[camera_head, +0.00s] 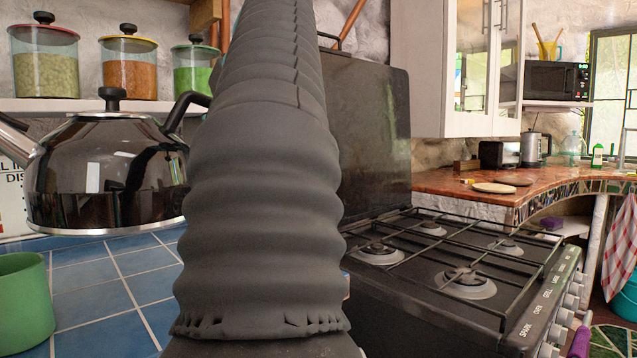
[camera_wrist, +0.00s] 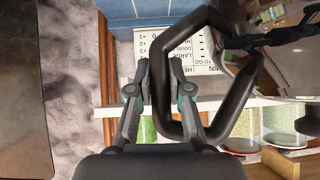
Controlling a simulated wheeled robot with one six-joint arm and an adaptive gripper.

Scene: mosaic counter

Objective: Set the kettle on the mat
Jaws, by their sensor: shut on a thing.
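The kettle (camera_head: 108,178) is dark, glossy and round, with a black lid knob and a silver spout at the left. It appears held above the blue tiled counter, roughly upright. Its black handle runs behind my arm in the head view. In the wrist view the handle (camera_wrist: 238,103) is a black loop passing between the fingers of my gripper (camera_wrist: 160,82), which is shut on it. The head view hides my gripper behind my arm. On the far counter lie a pale round flat piece (camera_head: 493,187) and a dark one (camera_head: 515,181); I cannot tell whether either is the mat.
A green cup (camera_head: 24,305) stands on the blue tiled counter (camera_head: 110,300) below the kettle. Several jars (camera_head: 128,68) line a shelf behind. A black stove (camera_head: 465,270) with a raised lid is at the right. A toaster (camera_head: 499,155) and a metal jug kettle (camera_head: 535,148) stand farther back.

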